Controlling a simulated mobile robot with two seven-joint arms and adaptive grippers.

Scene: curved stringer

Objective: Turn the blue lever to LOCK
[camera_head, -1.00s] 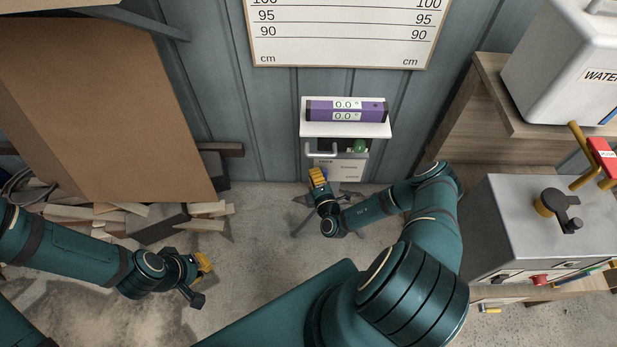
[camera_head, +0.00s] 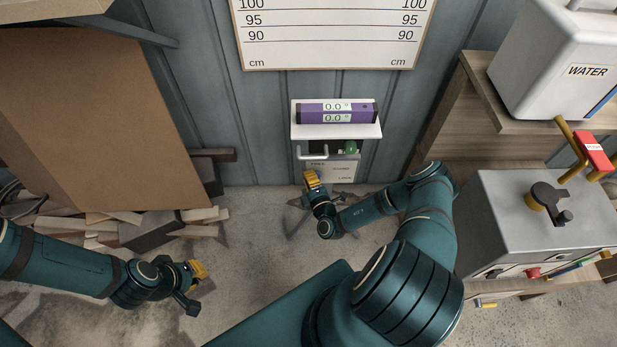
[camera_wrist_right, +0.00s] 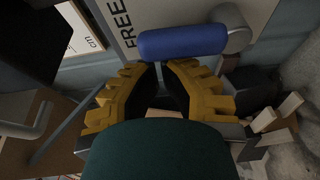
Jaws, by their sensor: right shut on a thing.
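The blue lever (camera_wrist_right: 182,40) shows in the right wrist view as a thick blue bar on a grey pivot, just past the fingertips, beside the word FREE. My right gripper (camera_wrist_right: 161,68) has its yellow fingers at the bar and is shut on it. In the head view my right gripper (camera_head: 311,178) is at the lower left of a pale panel (camera_head: 342,169) with lettering, LOCK at its lower right. The lever itself is hidden there. My left gripper (camera_head: 197,270) hangs low at the left, away from the panel; whether it is open is unclear.
A white shelf (camera_head: 350,131) with a purple level (camera_head: 337,113) reading 0.0 is above the panel. A cardboard sheet (camera_head: 90,120) and wood scraps (camera_head: 100,225) are at left. A grey box (camera_head: 540,225) with a dark knob stands at right. The floor between is mostly clear.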

